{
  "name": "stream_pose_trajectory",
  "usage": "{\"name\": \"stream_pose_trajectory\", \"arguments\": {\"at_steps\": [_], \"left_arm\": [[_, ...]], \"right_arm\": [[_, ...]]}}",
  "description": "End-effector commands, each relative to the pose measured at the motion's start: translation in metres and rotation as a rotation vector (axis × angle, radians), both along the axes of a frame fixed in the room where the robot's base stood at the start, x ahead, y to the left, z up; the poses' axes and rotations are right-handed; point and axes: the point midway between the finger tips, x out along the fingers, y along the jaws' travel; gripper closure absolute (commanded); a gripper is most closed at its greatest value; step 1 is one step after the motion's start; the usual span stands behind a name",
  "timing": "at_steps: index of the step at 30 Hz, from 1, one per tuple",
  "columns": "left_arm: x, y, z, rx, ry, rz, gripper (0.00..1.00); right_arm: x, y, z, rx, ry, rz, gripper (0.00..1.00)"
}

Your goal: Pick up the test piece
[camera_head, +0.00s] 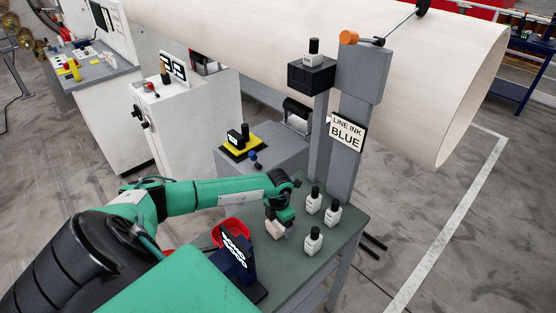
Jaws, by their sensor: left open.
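A small beige piece (275,229), which looks like the test piece, shows at the tip of my left gripper (279,215). It is over the green-grey table top (300,268). The gripper points down at it and hides its upper part. The jaws are open, but I cannot tell whether the fingers stand around the piece or touch it. My right gripper is not in view.
Several white bottles with black caps (313,240) stand just right of the gripper. A dark blue device with a red bin (232,260) stands to its left.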

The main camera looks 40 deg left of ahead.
Motion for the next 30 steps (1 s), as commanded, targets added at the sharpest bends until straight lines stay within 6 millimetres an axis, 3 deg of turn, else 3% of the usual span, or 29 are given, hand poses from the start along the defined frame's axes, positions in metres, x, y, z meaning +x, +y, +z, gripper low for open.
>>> {"name": "stream_pose_trajectory", "arguments": {"at_steps": [10,18,30], "left_arm": [[0.000,0.000,-0.008,0.000,0.000,-0.001,0.18],[0.000,0.000,-0.008,0.000,0.000,0.000,0.68],[0.001,0.001,-0.003,0.001,-0.002,-0.001,0.68]], "right_arm": [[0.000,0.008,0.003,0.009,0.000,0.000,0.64],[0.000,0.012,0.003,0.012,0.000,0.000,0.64],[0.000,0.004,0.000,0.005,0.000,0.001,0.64]]}}
